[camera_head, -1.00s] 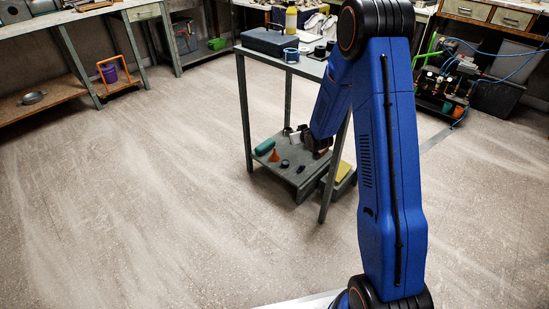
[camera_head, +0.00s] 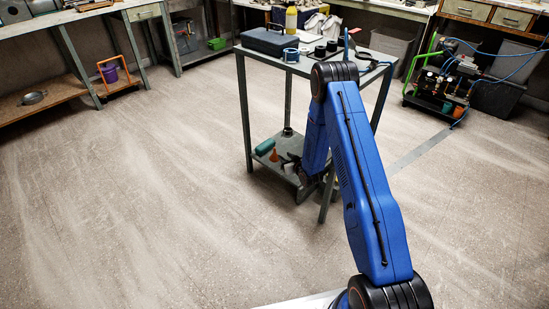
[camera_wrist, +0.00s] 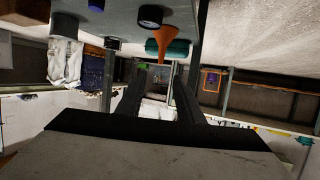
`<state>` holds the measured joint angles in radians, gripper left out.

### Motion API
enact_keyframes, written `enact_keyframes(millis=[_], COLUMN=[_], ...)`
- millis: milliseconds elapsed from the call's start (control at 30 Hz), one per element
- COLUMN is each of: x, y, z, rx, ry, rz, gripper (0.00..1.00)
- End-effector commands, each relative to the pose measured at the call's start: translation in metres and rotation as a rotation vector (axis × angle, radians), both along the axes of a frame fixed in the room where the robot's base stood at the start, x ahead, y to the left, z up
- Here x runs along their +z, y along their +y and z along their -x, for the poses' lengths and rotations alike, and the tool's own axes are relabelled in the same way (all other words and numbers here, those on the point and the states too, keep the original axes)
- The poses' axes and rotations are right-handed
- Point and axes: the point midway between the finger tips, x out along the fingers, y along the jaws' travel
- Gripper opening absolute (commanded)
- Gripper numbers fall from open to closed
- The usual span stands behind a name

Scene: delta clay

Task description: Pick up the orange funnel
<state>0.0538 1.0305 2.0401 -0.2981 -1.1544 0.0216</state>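The orange funnel (camera_head: 273,156) stands on the lower shelf (camera_head: 262,161) of the grey metal table, wide end down. In the wrist view, which is upside down, the funnel (camera_wrist: 177,40) hangs from the top with its narrow spout pointing down in the picture. My gripper (camera_wrist: 158,84) shows as two dark fingers, spread apart with nothing between them. The funnel lies beyond the fingertips, slightly right of their middle. In the head view the gripper is at the shelf's right part, mostly hidden by my blue arm and hard to make out.
A green cylinder (camera_head: 265,146) lies close behind the funnel and also shows behind it in the wrist view (camera_wrist: 168,49). A dark round object (camera_wrist: 150,15) stands beside it. Table legs (camera_head: 247,115) and the tabletop (camera_head: 300,66) bound the shelf. Open floor lies left.

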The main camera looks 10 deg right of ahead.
Motion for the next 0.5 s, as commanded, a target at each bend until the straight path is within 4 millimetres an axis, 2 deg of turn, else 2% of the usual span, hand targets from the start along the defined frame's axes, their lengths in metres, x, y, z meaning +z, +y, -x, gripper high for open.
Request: enact_keyframes(millis=[300, 500], x=[-0.020, -0.030], y=[0.013, 0.019], z=[-0.052, -0.077], rx=[0.001, 0.001], ry=[0.000, 0.001], rz=[0.000, 0.000], gripper=[0.34, 0.34])
